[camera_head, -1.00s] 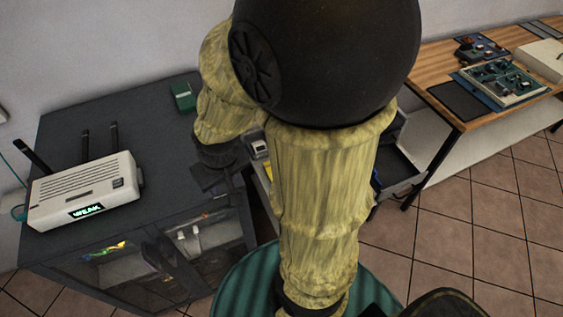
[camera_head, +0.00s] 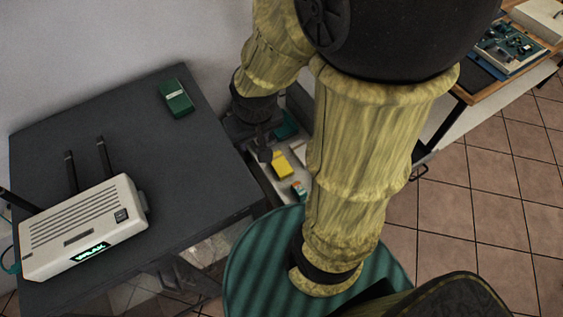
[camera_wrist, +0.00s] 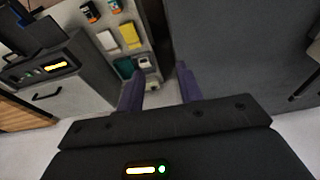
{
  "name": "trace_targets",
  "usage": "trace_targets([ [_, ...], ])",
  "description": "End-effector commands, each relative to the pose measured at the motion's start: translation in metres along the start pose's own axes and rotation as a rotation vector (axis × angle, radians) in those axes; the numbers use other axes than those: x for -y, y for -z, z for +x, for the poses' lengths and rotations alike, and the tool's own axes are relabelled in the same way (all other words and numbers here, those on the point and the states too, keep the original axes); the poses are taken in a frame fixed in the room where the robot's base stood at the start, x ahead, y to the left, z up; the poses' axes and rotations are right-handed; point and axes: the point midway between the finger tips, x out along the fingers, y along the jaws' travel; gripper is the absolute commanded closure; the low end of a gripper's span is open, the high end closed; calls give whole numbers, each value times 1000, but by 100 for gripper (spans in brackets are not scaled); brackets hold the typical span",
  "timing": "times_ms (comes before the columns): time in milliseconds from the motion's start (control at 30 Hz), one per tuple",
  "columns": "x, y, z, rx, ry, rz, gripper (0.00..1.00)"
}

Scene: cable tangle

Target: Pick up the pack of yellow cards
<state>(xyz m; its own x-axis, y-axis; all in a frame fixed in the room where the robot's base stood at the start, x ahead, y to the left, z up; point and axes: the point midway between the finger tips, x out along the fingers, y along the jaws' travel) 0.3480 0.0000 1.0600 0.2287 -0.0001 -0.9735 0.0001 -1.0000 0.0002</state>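The yellow card pack (camera_head: 283,166) lies in an open drawer or tray beside the dark cabinet in the head view. It also shows in the wrist view (camera_wrist: 130,36), among several other small packs. My gripper (camera_wrist: 158,78) is open and empty, with its two purple fingers apart. The pack lies beyond the fingers, up and to the left of them in the wrist view. In the head view my gripper (camera_head: 262,148) is just left of the pack, partly dark and hard to make out. I cannot tell its height above the drawer.
A teal pack (camera_wrist: 123,67) and a white one (camera_wrist: 107,40) lie close to the yellow pack. The dark cabinet (camera_head: 200,150) borders the drawer and carries a white router (camera_head: 82,230) and a green box (camera_head: 176,98). A wooden desk (camera_head: 535,40) stands at right.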

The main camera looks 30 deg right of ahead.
Motion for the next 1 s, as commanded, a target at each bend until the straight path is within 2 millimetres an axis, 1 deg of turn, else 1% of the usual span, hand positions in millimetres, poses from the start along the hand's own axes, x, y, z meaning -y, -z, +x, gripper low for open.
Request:
trace_targets([
  [100,0,0,0,0,0,0,64],
  [233,-2,2,5,4,-2,0,38],
  [300,-5,5,15,14,-8,-2,24],
  [333,-8,7,21,21,-11,-3,20],
  [367,-11,11,29,28,-14,-5,20],
  [467,-25,23,62,65,-27,-12,20],
  [500,-33,29,78,82,-31,-14,20],
  [567,-46,37,105,110,-34,-17,20],
  [600,-56,43,123,128,-34,-21,20],
  [667,-71,50,150,153,-32,-23,20],
  [700,-81,54,168,169,-29,-23,20],
  [800,-106,62,208,202,-17,-20,20],
  [900,-126,67,235,221,-5,-16,20],
  [1000,-136,69,247,229,1,-16,20],
])
